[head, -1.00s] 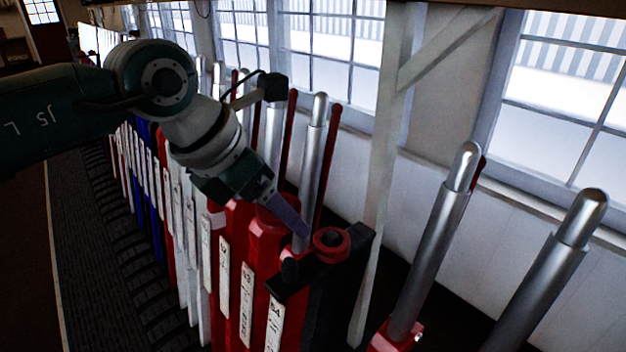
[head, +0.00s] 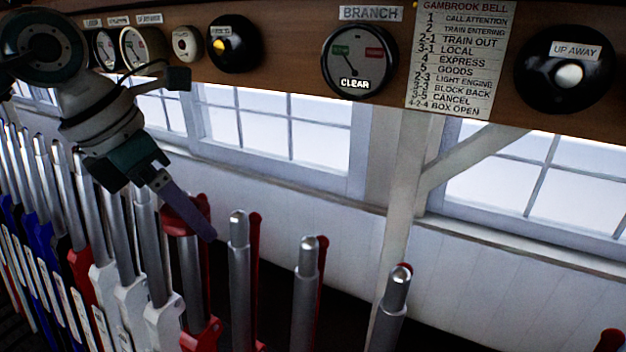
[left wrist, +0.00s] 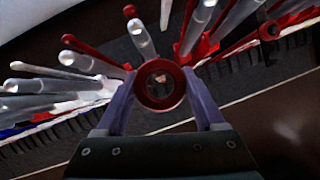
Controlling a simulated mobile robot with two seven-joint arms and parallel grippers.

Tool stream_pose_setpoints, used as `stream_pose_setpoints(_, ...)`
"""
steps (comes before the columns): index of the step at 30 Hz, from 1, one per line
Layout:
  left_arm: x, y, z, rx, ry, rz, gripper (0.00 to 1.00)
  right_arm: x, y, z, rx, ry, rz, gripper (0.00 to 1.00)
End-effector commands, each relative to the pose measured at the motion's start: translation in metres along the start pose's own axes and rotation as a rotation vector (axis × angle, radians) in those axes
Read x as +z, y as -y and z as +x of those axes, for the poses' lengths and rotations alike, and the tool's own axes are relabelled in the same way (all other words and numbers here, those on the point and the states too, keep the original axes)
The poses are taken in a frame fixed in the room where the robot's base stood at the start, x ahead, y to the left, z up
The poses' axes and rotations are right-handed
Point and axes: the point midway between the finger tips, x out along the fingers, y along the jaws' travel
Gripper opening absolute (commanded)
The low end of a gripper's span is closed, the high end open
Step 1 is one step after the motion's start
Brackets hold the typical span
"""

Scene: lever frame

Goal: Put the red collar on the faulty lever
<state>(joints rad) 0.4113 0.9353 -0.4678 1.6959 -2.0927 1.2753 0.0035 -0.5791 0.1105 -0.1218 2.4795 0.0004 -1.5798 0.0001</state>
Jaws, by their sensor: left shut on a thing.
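My left gripper (head: 197,222) is shut on the red collar (head: 176,214), a ring held among the lever tops. In the left wrist view the collar (left wrist: 160,104) sits between the two fingertips, its hole facing the camera, with a small pale thing showing inside it. In the head view a steel lever (head: 190,258) with a red lower part stands directly below the collar. Its top is hidden by the collar and finger, so I cannot tell whether the ring is around it or just above it. Nothing visible marks which lever is faulty. My right gripper is not in view.
More steel-topped levers (head: 239,255) stand close on the right, and a dense row with white, blue and red lower parts (head: 104,278) on the left. A shelf with dials (head: 359,58) and a bell-code card (head: 460,55) hangs above. A pale post (head: 405,190) stands behind.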

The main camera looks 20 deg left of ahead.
Motion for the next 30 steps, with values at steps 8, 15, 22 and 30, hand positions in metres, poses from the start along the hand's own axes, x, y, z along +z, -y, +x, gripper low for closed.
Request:
stream_pose_setpoints(8, 0.006, -0.005, 0.003, -0.001, -0.001, -0.006, 0.22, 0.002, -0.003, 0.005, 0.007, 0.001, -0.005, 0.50)
stream_pose_setpoints(15, 0.026, -0.012, 0.019, -0.002, 0.001, -0.005, 0.22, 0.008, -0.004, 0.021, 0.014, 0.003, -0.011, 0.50)
stream_pose_setpoints(22, 0.045, -0.019, 0.034, -0.002, -0.001, -0.004, 0.22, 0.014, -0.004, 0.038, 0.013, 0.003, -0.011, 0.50)
stream_pose_setpoints(30, 0.063, -0.028, 0.049, 0.000, -0.002, -0.004, 0.22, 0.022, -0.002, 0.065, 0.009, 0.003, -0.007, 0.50)
